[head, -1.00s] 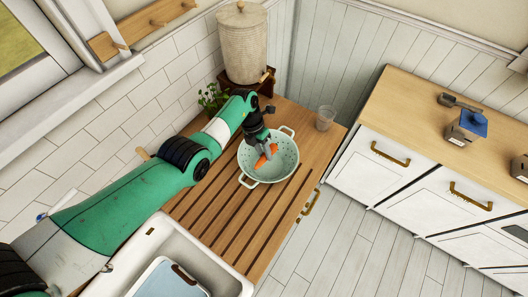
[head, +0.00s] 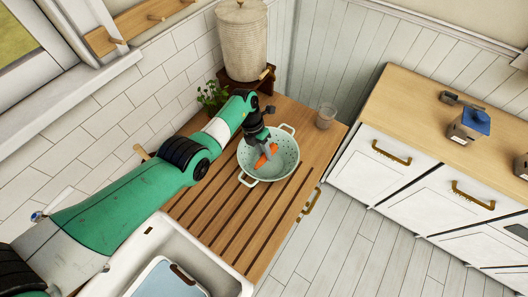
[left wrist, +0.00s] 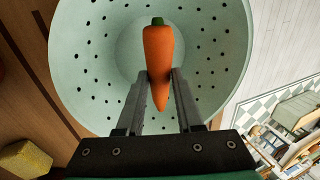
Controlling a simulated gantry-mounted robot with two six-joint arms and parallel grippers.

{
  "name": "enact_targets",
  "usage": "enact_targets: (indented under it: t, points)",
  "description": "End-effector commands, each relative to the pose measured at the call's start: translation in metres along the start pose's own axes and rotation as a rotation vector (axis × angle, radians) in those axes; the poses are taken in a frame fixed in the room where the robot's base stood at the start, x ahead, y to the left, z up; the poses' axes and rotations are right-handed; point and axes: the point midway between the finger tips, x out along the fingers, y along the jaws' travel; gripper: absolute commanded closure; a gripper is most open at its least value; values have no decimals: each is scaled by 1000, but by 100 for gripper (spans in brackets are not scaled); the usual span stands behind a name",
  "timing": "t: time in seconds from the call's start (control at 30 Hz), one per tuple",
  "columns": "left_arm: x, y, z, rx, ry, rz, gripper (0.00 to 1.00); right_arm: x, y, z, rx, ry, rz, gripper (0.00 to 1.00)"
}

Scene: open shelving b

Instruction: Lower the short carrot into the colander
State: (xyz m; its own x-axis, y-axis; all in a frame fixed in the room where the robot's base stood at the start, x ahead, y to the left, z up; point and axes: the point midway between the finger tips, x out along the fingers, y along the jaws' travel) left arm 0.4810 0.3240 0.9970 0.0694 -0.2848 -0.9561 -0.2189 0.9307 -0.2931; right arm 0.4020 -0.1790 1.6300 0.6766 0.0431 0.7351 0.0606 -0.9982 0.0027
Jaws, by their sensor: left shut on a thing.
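The short carrot (left wrist: 159,55) is orange with a small green top. My left gripper (left wrist: 160,85) is shut on it, with one finger on each side of its lower part in the left wrist view. The colander (head: 285,165) is pale mint green with small holes and two loop handles. It stands on the slatted wooden counter. In the head view the carrot (head: 267,154) and the left gripper (head: 264,150) are over the colander's bowl. I cannot tell whether the carrot touches the bottom. My right gripper is not in view.
A clear glass (head: 325,117) stands on the counter behind and right of the colander. A ribbed beige container (head: 242,42) and a green plant (head: 212,97) are at the back. A white sink (head: 220,272) is at the front. Bare slats lie in front of the colander.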

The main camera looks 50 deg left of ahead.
Motion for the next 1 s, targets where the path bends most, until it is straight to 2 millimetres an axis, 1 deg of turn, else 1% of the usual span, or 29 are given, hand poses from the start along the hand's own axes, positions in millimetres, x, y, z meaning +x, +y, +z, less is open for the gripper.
enact_targets:
  t: [1.0]
  points:
    - [15,5,0,0,0,0,100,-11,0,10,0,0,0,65]
